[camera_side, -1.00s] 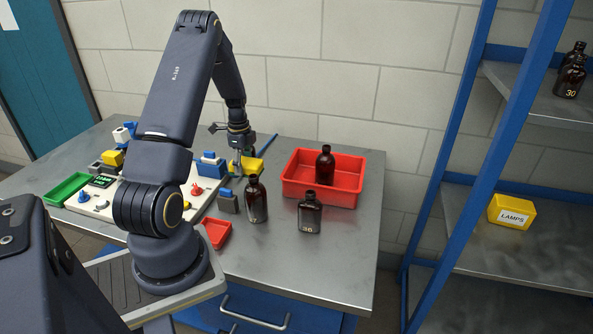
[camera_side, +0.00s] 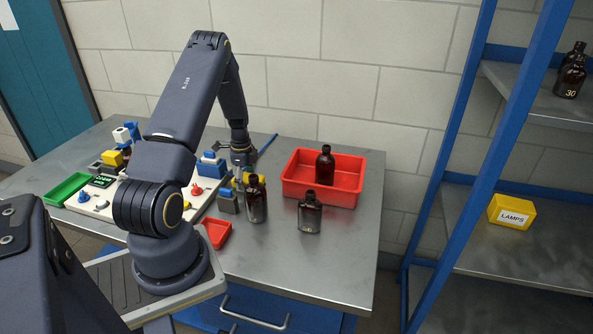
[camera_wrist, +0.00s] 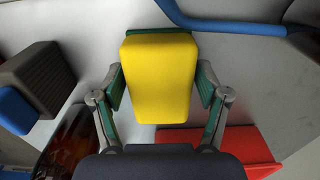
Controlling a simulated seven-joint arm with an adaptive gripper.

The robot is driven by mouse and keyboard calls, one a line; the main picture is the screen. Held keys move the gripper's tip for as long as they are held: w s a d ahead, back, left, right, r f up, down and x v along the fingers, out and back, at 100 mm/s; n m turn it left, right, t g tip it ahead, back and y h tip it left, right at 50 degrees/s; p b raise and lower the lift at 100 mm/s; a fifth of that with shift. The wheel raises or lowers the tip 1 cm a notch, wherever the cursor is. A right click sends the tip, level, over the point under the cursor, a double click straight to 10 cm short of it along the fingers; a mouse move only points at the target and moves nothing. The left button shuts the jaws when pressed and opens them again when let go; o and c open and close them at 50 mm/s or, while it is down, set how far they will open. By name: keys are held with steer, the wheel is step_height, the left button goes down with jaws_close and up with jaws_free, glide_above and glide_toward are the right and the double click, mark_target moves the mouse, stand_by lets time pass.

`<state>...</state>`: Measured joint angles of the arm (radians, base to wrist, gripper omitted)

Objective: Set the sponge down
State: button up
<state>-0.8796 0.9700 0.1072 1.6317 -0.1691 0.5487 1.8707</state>
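The yellow sponge (camera_wrist: 160,80) with a green layer under it lies between my fingers in the wrist view. My gripper (camera_wrist: 160,90) is shut on it, with a finger pad along each side. In the side view my gripper (camera_side: 240,176) points down behind the amber bottles, and the sponge (camera_side: 246,178) shows partly behind a bottle's neck. It is low over the table; I cannot tell whether its underside touches the tabletop.
An amber bottle (camera_side: 257,203) and a grey block (camera_side: 228,203) stand close in front of my gripper. Another bottle (camera_side: 310,215) stands farther right. A red tray (camera_side: 348,192) holding a bottle is to the right. A blue rod (camera_wrist: 230,24) lies behind. The table's right front is clear.

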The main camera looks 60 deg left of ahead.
mark_target(246, 177)
steer(key=shift+o, duration=0.8)
steer(key=shift+r, duration=0.1)
step_height(246, 177, up, 12)
steer(key=w+d+r+n+t+y, duration=0.1)
steer(key=w+d+r+n+t, duration=0.3)
steer(key=d+r, duration=1.05)
steer(key=s+d+r+n, duration=0.1)
steer(key=s+d+r, duration=0.1)
steer(key=d, duration=0.5)
steer(key=s+d+r+n+t, duration=0.1)
steer(key=s+d+r+n, duration=0.1)
steer(key=s+d, duration=0.3)
steer(key=s+d+r+n+h, duration=0.1)
steer(key=s+d+r+n, duration=0.1)
steer(key=d, duration=0.9)
steer(key=shift+s+r+t, duration=0.3)
steer(key=shift+s+r, duration=0.1)
steer(key=shift+s, duration=0.35)
